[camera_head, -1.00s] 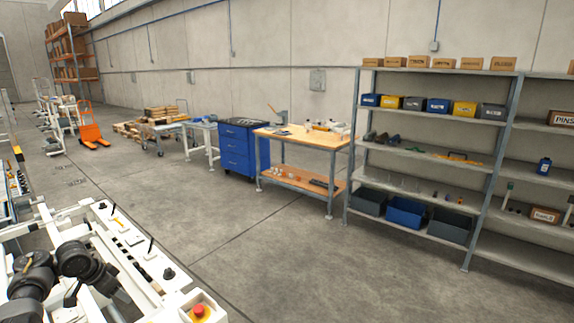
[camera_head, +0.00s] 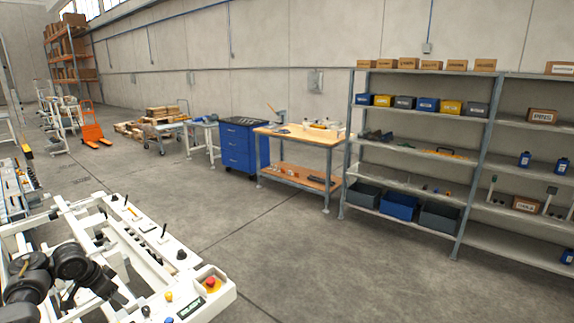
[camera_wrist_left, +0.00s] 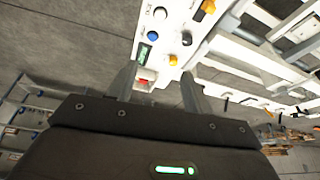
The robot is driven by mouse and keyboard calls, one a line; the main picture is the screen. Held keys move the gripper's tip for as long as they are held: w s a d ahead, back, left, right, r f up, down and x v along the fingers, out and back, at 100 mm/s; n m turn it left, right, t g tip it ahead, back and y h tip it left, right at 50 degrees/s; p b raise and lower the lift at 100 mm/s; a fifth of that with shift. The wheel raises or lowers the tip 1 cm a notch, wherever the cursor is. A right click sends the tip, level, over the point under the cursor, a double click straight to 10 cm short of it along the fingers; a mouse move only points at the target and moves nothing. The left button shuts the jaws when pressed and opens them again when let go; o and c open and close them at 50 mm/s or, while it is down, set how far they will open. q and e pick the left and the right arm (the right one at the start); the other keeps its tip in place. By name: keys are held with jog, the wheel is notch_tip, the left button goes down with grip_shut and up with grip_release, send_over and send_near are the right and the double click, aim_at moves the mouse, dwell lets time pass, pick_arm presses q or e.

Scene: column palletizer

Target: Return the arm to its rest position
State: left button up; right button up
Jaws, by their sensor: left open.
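My left arm (camera_head: 75,262), dark and jointed, is bent low at the lower left of the head view, in front of the white machine frame. My left gripper (camera_wrist_left: 158,68) shows in the left wrist view with its two fingers apart and nothing between them. Beyond the fingers is the white control panel (camera_wrist_left: 168,28) with its buttons; any gap between them is hard to judge. My right gripper is in neither view.
The white machine frame (camera_head: 130,225) fills the lower left, with a red stop button (camera_head: 210,283) at its corner. A workbench (camera_head: 298,136), a blue drawer cabinet (camera_head: 238,150) and grey shelving (camera_head: 420,150) stand along the wall. The concrete floor (camera_head: 290,255) between is clear.

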pick_arm(q)
jog(key=s+d+f+y, duration=0.3)
jog(key=f, duration=0.7)
jog(key=s+d+f+y, duration=0.2)
jog(key=s+d+f, duration=0.5)
jog(key=s+d, duration=0.45)
jog(key=s+d+r+n+h, duration=0.2)
jog(key=s+d+r, duration=0.2)
jog(key=s+d, duration=0.6)
jog(key=s+d+r+n+h, duration=0.15)
jog(key=s+d+r, duration=0.35)
jog(key=s, duration=0.9)
notch_tip(320, 180, down, 30)
jog(key=d+g+b, duration=0.1)
jog(key=g+b, duration=0.1)
jog(key=b, duration=0.3)
jog(key=s+a+f+b, duration=0.1)
jog(key=s+f+b, duration=0.1)
jog(key=s+f, duration=0.7)
jog(key=s+a+f+g+b, duration=0.1)
jog(key=s+f+b, duration=0.2)
jog(key=s+f, duration=0.5)
notch_tip(320, 180, down, 5)
jog(key=shift+s+a+f, duration=0.2)
jog(key=shift+s+a, duration=0.15)
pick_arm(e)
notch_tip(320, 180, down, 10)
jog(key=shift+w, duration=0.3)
